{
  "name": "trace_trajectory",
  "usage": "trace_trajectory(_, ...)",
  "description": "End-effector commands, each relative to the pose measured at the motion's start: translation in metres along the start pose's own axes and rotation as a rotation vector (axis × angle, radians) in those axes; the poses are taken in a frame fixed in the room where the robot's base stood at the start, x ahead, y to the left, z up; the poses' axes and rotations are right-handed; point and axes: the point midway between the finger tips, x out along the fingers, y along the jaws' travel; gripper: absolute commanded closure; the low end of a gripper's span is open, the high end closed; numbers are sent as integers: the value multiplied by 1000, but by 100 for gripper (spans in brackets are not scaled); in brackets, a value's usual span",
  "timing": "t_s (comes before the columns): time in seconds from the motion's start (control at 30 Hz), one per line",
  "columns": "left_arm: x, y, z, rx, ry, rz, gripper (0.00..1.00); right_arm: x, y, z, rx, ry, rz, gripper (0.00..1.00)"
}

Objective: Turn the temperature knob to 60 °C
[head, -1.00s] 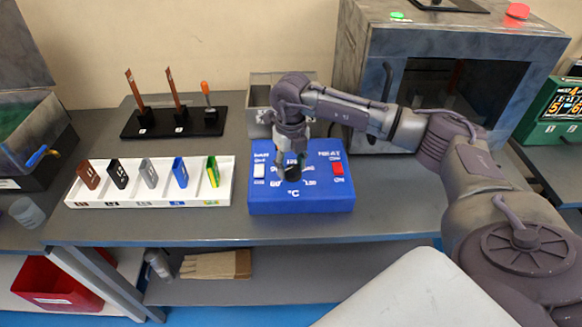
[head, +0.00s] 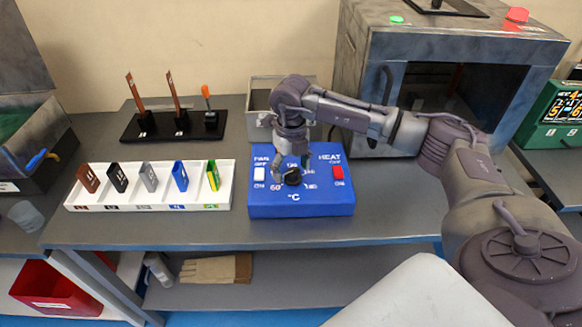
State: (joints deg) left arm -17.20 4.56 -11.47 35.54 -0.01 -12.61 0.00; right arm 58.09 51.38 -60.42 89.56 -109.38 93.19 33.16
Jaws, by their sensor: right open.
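The blue control box (head: 325,207) stands on the grey bench. Its top carries a black temperature knob (head: 293,178) in the middle, with white dial marks around it and a red "60" at its lower left. Where the knob points is too small to tell. My right gripper (head: 292,166) reaches down just behind and above the knob, fingers apart, open. I cannot tell whether the fingers touch the knob. My left gripper is not in view.
A white FAN switch (head: 259,174) and a red HEAT switch (head: 338,172) flank the knob. A white rack (head: 150,206) with several coloured pieces stands left. A black stand (head: 174,128) holds upright tools behind. A large grey oven-like cabinet (head: 378,60) stands back right.

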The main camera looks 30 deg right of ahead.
Motion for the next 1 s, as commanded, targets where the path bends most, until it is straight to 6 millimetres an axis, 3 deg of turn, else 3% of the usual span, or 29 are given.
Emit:
trace_trajectory(0.23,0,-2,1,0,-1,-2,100,-15,0,0,1,-1,1,26)
trace_trajectory(0.7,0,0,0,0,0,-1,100,-105,0,1,0,-2,1,26)
trace_trajectory(1.0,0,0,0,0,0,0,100,-120,0,0,0,0,0,26)
